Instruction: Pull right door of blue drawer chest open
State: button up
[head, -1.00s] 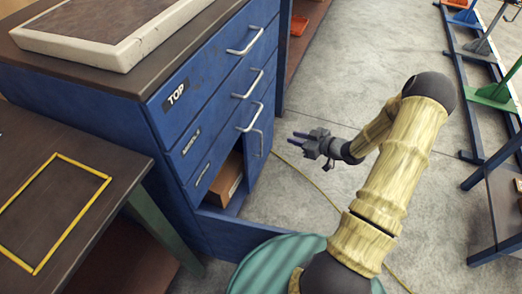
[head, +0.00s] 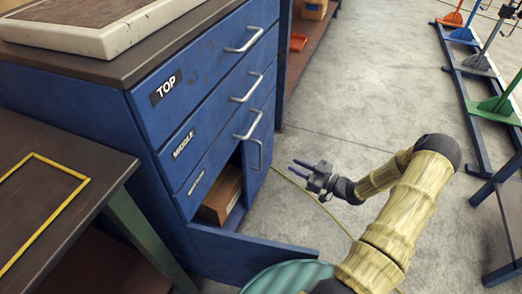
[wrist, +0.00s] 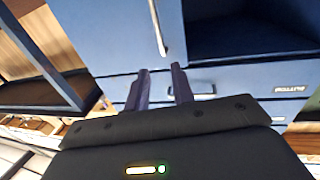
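The blue drawer chest (head: 150,118) stands at the left of the head view. Its right door (head: 263,140) looks closed, with an upright metal handle (head: 255,155), also seen in the wrist view (wrist: 157,28). The left door (head: 255,249) is swung out, showing a dark compartment with a cardboard box (head: 222,195). My gripper (head: 298,163) is open and empty, to the right of the handle and apart from it, fingers pointing at the chest. In the wrist view, the handle's end lies between the fingertips (wrist: 160,70) in the picture.
Three drawers with bar handles sit above the doors. A brown table (head: 60,200) stands at left. The open left door and a green ribbed round object (head: 290,278) are below my arm.

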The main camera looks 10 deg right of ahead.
jog(key=b+x, duration=0.4)
jog(key=x, duration=1.1)
jog(key=shift+a, duration=0.2)
jog(key=shift+w, duration=0.15)
jog(key=shift+c, duration=0.2)
grip_shut()
